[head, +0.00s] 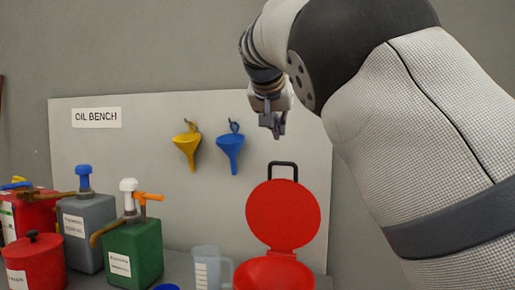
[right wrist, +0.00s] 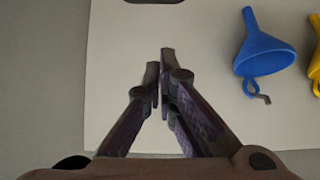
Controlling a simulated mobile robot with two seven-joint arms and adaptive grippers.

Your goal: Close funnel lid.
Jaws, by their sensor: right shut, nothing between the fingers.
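The red funnel (head: 274,274) stands on the bench at the lower right of the head view. Its round red lid (head: 283,214) is open and stands upright behind the bowl, with a dark loop handle (head: 283,165) on top. My right gripper (head: 278,130) is above the lid handle in the picture, apart from it, shut and empty. In the right wrist view the fingers (right wrist: 160,75) point toward the pale board, and part of a dark loop shows at the top edge. My left gripper is in neither view.
A yellow funnel (head: 187,145) and a blue funnel (head: 231,150) hang on the board labelled OIL BENCH (head: 97,117). A clear measuring jug (head: 207,265) stands left of the red funnel. Green (head: 133,252) and grey (head: 86,232) pump cans and red cans (head: 36,262) crowd the left.

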